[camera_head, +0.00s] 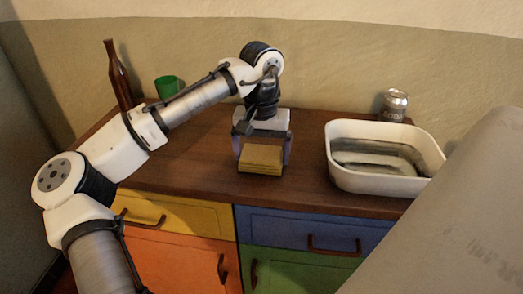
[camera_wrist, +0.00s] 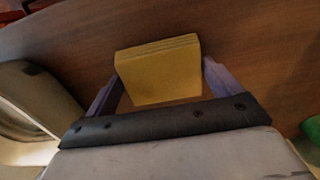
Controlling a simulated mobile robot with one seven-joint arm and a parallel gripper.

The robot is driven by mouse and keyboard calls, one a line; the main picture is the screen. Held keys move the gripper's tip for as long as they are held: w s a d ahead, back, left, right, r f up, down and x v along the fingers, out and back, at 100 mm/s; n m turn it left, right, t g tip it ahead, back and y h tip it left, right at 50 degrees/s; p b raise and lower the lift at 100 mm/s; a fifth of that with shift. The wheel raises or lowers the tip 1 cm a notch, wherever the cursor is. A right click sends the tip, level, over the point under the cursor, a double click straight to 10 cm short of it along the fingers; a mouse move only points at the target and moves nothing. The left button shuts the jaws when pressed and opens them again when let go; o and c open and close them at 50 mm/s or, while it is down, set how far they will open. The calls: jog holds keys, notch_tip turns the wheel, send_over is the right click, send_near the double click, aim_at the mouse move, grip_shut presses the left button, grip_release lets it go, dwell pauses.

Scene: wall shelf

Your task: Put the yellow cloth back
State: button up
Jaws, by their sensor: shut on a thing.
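The yellow cloth (camera_head: 261,158) is a folded, layered square block. In the head view it is over the front middle of the brown cabinet top. My gripper (camera_head: 263,150) points down and is shut on the cloth, with one finger on each side of it. In the wrist view the cloth (camera_wrist: 158,72) is between the two purple-grey fingers of my gripper (camera_wrist: 162,78), with the wooden top beyond it. I cannot tell whether the cloth touches the wood.
A white basin (camera_head: 370,183) with a dark, shiny inside stands right of my gripper. A can (camera_head: 394,104) is behind it. A brown bottle (camera_head: 119,78) and green cup (camera_head: 167,87) stand at the back left. Colored drawers and doors with handles are below, all shut.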

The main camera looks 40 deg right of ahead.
aim_at(261, 153)
jog(key=shift+f, duration=0.1)
jog(key=o, duration=0.6)
notch_tip(261, 153, up, 12)
jog(key=shift+r+p, duration=0.15)
jog(key=shift+p, duration=0.35)
